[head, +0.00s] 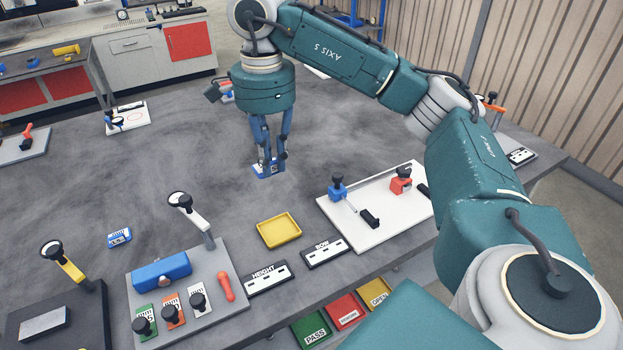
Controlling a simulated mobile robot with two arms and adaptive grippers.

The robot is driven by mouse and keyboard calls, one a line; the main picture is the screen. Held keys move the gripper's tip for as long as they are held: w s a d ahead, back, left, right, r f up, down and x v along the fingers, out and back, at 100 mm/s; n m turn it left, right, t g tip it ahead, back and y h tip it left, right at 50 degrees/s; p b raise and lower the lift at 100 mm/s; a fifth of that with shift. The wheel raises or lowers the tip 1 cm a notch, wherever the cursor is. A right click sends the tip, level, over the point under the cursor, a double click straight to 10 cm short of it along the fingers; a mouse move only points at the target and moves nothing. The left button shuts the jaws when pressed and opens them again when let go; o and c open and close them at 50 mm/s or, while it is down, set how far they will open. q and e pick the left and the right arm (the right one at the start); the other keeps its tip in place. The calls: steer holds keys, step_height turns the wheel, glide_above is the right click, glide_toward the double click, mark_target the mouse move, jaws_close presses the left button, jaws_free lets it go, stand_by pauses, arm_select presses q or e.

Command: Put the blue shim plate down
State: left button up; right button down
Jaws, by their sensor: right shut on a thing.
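My right gripper (270,164) points down over the middle of the grey table. It is shut on a small blue plate with white on it, the blue shim plate (263,174). The plate is at or just above the table top; I cannot tell whether it touches. The fingers hide part of it. A similar blue piece with a white label (119,238) lies on the table at the left. My left gripper is out of view.
A yellow tray (279,232) and black HEIGHT (268,278) and BOW (324,251) plates lie nearer me. A white board (385,232) with red and blue fixtures is right of them. A grey fixture base (233,258) is front left. The table around the held plate is clear.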

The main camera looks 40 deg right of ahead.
steer(key=f, duration=1.5)
steer(key=shift+s+d+f, duration=0.15)
steer(key=shift+s+d, duration=0.05)
steer(key=shift+d, duration=0.1)
steer(key=shift+w+f, duration=0.1)
steer(key=shift+f, duration=0.15)
step_height(320, 180, down, 4)
steer(key=shift+f+p, duration=0.1)
steer(key=shift+p, duration=0.45)
steer(key=shift+f, duration=0.15)
steer(key=c, duration=1.7)
jaws_free()
